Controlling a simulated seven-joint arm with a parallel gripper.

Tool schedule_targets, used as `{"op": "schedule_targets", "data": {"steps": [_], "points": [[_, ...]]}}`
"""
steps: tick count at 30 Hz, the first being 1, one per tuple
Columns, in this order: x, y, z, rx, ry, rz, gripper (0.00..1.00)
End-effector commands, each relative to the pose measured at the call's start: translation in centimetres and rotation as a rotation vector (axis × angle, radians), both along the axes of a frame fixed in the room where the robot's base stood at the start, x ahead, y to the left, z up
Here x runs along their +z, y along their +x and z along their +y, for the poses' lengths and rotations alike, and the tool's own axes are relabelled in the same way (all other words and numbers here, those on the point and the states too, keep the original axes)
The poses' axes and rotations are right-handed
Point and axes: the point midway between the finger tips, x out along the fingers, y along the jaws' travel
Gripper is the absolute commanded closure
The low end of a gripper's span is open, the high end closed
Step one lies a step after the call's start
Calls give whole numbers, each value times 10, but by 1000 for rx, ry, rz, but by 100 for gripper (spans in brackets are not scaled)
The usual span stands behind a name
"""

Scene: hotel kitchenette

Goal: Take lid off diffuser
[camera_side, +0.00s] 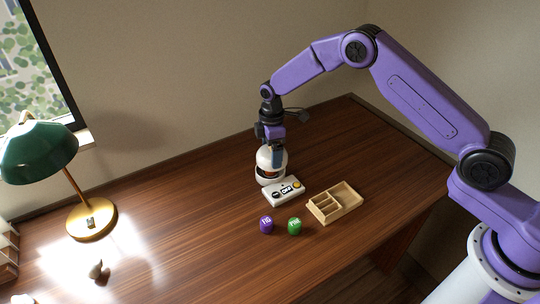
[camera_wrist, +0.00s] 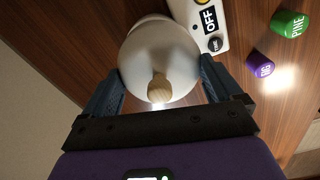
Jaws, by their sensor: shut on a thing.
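The diffuser (camera_side: 267,181) stands on the desk in the side view, with a white base. Its white domed lid (camera_side: 265,157) is above the base, and a dark and brownish band shows between them. I cannot tell whether that band is a gap. In the wrist view the lid (camera_wrist: 150,48) is a white round with a wooden knob (camera_wrist: 160,89). My gripper (camera_wrist: 160,68) has one finger on each side of the lid and is shut on it. In the side view my gripper (camera_side: 272,146) points down over the diffuser.
A white control box (camera_side: 284,190) marked OFF sits right by the diffuser. A wooden divided tray (camera_side: 336,203), a purple bottle (camera_side: 266,225) and a green bottle (camera_side: 294,226) are in front. A green lamp (camera_side: 40,152) stands at left.

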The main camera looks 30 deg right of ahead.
Motion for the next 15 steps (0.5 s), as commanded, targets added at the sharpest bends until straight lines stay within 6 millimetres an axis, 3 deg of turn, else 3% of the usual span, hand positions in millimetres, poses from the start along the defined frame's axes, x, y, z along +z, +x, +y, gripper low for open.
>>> {"op": "schedule_targets", "data": {"steps": [9,15], "points": [[55,-43,-12,0,1,-3,38],[69,-78,-21,1,1,-1,38]]}}
